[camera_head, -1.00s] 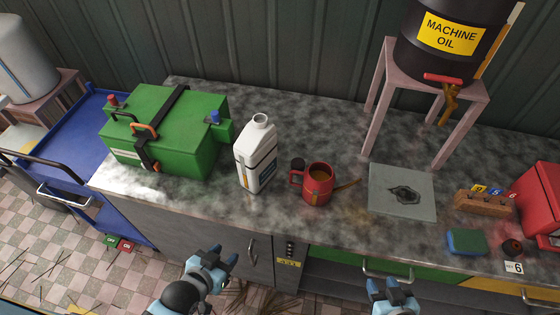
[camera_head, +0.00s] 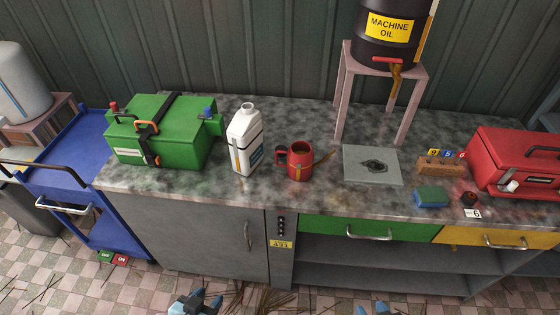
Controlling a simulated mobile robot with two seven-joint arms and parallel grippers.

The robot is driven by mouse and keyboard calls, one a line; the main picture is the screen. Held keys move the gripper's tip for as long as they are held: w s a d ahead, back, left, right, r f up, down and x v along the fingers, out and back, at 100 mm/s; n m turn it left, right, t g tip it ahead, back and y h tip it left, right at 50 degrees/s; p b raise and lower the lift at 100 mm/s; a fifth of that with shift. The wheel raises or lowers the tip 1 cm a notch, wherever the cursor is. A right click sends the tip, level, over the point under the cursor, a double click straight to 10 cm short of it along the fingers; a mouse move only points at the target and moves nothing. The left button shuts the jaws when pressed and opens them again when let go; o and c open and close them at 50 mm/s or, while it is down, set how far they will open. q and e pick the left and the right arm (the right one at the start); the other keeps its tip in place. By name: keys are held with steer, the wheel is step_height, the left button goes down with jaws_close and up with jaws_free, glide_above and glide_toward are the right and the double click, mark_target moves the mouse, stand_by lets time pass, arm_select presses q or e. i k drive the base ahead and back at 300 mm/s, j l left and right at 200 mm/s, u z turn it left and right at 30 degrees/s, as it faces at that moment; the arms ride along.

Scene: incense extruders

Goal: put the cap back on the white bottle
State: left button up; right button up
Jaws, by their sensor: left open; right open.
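The white bottle (camera_head: 246,143) stands upright on the counter, between the green box and the red mug. Its neck (camera_head: 249,108) looks bare, with no cap on it. A small dark round thing (camera_head: 281,148) shows beside the mug's handle; I cannot tell whether it is the cap. My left gripper (camera_head: 207,303) is open at the bottom edge, in front of and below the counter, far from the bottle. My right gripper (camera_head: 371,309) is open at the bottom edge, further right, mostly cut off. Neither touches anything.
The red mug (camera_head: 300,163) stands right of the bottle, the green box (camera_head: 160,138) left. A grey plate (camera_head: 372,166), blue-green sponge (camera_head: 431,197), wooden block (camera_head: 441,167) and red toolbox (camera_head: 515,160) lie further right. The oil drum (camera_head: 388,40) stands on a stand behind.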

mark_target(244, 132)
steer(key=z, duration=1.7)
steer(key=j, duration=1.25)
